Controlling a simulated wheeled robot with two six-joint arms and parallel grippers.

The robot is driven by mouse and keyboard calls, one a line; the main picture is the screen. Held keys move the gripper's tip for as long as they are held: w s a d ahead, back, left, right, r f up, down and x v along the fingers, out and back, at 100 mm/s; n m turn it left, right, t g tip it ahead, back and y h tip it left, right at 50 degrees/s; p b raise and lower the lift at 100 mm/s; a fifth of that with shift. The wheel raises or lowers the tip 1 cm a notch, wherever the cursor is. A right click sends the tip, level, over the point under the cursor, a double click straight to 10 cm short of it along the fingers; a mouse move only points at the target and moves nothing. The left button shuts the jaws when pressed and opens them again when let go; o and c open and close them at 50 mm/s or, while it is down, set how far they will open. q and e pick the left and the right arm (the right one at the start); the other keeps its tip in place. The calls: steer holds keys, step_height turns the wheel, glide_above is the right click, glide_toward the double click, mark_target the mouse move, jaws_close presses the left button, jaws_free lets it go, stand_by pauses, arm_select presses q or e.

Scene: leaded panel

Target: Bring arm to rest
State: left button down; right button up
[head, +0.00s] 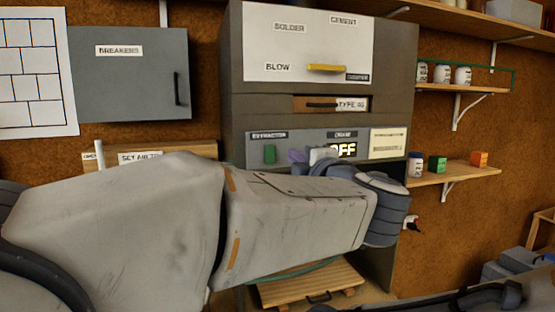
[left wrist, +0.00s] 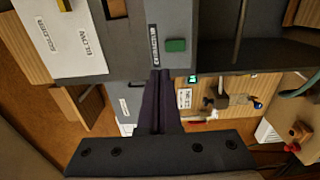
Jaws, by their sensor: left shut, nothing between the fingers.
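My left arm crosses the head view from the left, in front of the grey cabinet (head: 408,75). The purple fingertips of my left gripper (head: 297,156) show just above the arm, in front of the control strip, right of the green button (head: 269,154). My right gripper does not show; a dark arm part of mine lies at the bottom right.
A lit display (head: 343,150) ends in "FF", its left part covered. A grey breaker box (head: 130,75) hangs left. Shelves at right hold white jars (head: 462,75), a green block (head: 437,164) and an orange block (head: 479,158). A wooden board (head: 310,284) lies below my arm.

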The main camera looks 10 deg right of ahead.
arm_select(q)
steer(key=w+a+f+m+g+h, duration=0.25)
steer(key=a+f+m, duration=0.25)
steer(key=f+m, duration=0.25)
steer(key=w+a+f+m+g+h, duration=0.1)
steer(key=w+a+f+m+h, duration=0.3)
steer(key=f+m, duration=0.3)
steer(key=s+a+f+m+g+y, duration=0.1)
steer(key=s+a+f+m+g, duration=0.2)
steer(key=a+f, duration=0.45)
steer(key=s+a+f+m+g+y, duration=0.1)
steer(key=s+a+f+g, duration=0.4)
steer(key=f, duration=0.5)
steer(key=s+a+f+m+g+y, duration=0.1)
steer(key=s+a+f+g, duration=0.1)
steer(key=s+a+f, duration=0.35)
steer(key=s+a+f+m+g, duration=0.1)
steer(key=s+a+f+g, duration=0.1)
steer(key=s, duration=0.7)
steer(key=s+d+r+m+g+b, duration=0.2)
steer(key=s+d+m, duration=0.5)
steer(key=s+d, duration=0.6)
steer(key=shift+d+r+h, duration=0.45)
steer(key=shift+d+r, duration=0.05)
steer(key=shift+r, duration=0.15)
